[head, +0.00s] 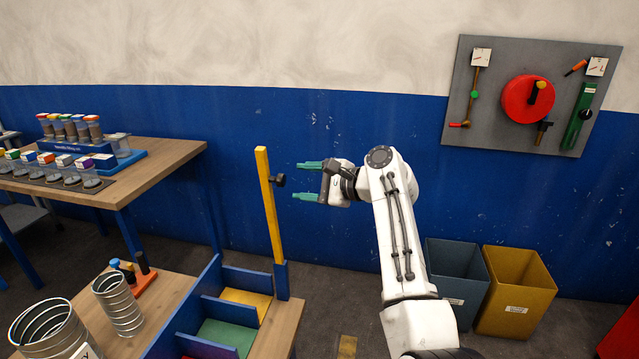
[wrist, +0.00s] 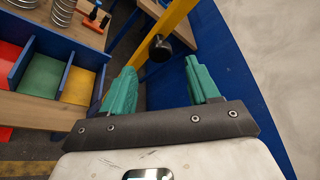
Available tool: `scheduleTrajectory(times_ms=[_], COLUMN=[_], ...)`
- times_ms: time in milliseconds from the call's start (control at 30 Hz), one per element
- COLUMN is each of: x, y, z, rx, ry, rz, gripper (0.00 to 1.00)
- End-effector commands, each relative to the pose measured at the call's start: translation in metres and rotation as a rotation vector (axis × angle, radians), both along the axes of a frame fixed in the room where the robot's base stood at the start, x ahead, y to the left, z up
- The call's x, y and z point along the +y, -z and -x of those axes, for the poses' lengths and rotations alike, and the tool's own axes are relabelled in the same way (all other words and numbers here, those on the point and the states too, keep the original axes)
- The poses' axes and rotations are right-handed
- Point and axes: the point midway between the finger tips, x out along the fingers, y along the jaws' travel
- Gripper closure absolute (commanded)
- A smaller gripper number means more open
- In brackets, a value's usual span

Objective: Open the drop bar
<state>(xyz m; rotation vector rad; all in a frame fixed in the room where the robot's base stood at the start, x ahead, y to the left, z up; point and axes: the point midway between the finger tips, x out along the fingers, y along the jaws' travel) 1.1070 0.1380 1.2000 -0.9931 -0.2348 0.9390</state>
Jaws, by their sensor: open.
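The drop bar is a yellow bar (head: 269,205) standing upright in a blue holder (head: 281,279) at the corner of the wooden bench. A black knob (head: 278,180) sticks out from its upper part. My gripper (head: 309,180) has green fingers and is open and empty, just right of the knob and apart from it. In the wrist view the yellow bar (wrist: 166,28) runs up beyond the fingers. The black knob (wrist: 159,47) shows ahead of the gap between my gripper's fingertips (wrist: 160,80).
Blue-walled compartments with yellow, green and red floors (head: 222,333) sit on the bench, beside coiled ducts (head: 118,303). A table (head: 150,165) with jars stands left. A grey panel (head: 490,105) hangs on the wall. Two bins (head: 515,290) stand right of my arm.

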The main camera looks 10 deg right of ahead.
Motion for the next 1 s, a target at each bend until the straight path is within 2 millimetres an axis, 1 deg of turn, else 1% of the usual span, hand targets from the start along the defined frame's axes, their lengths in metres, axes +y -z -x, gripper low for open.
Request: scheduleTrajectory(times_ms=[100,300,667,733,800,867,967,1000], x=[-0.013,-0.025,-0.027,-0.028,-0.032,-0.037,-0.053,-0.061], y=[-0.001,-0.006,-0.007,-0.005,0.006,0.025,0.071,0.094], z=[0.010,0.019,0.021,0.022,0.026,0.033,0.055,0.067], rx=[0.000,0.000,0.001,0.001,-0.001,-0.004,-0.016,-0.021], ry=[0.002,0.001,0.000,0.000,0.001,0.001,-0.008,-0.017], rz=[0.001,0.002,0.001,0.006,0.032,0.076,0.204,0.269], gripper=[0.40,0.40,0.40,0.40,0.40,0.40,0.40,0.40])
